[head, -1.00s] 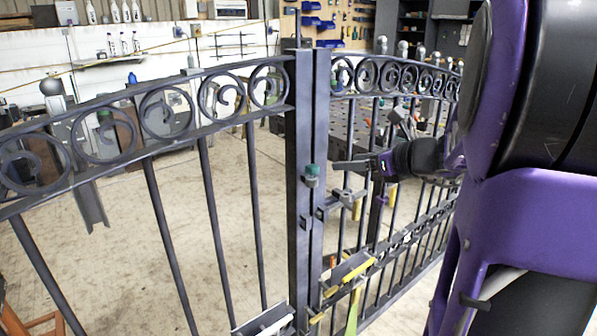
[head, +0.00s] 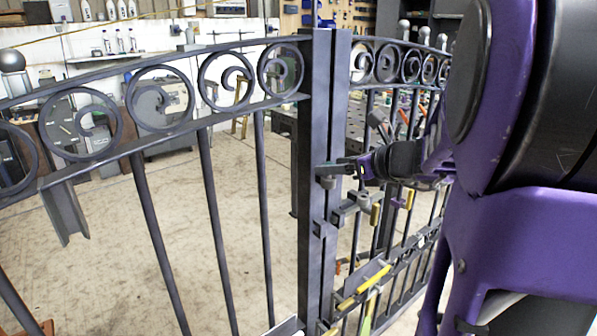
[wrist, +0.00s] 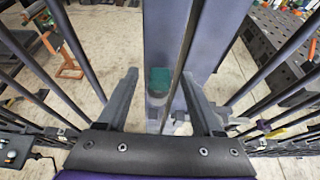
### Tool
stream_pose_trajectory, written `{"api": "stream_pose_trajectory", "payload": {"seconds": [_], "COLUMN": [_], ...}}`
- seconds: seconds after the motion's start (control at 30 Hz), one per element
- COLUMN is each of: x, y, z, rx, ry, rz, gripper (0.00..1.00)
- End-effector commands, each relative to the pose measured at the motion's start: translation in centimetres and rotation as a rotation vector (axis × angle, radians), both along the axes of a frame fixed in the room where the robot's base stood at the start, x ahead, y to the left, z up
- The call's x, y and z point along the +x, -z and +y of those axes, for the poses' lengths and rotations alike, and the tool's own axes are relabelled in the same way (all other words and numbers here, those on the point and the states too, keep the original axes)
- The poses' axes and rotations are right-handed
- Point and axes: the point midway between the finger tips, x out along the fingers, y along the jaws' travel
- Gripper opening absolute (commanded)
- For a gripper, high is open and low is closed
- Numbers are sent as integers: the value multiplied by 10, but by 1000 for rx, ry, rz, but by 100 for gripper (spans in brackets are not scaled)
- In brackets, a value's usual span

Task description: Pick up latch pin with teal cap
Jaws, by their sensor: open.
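The latch pin's teal cap (wrist: 160,81) shows in the wrist view against the dark gate post, above a grey metal collar (wrist: 157,98). My gripper (wrist: 158,74) is open, with one finger on each side of the cap; I see floor and post between the fingers and the cap, and no contact. In the head view my gripper (head: 330,168) reaches in from the right at the gate's middle posts (head: 322,110). Its fingers cover most of the cap there. A grey bracket (head: 327,183) shows just below the fingers.
The scrolled left gate leaf (head: 150,105) and right gate leaf (head: 395,70) flank the posts, with upright bars close to my arm. Yellow-handled latch parts (head: 375,213) sit just below right. A metal shelf with a yellow strip (head: 362,285) is lower down. Open floor lies behind the gate.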

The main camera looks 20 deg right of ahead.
Motion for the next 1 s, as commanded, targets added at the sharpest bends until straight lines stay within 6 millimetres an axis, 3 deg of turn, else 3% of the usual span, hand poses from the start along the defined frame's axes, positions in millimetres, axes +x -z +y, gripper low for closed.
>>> {"api": "stream_pose_trajectory", "payload": {"seconds": [0.3,0.67,1.0], "x": [0,0,0], "y": [2,2,2], "z": [1,1,1], "rx": [0,0,0], "ry": [1,1,1], "rz": [0,0,-1], "gripper": [66,1,0]}}
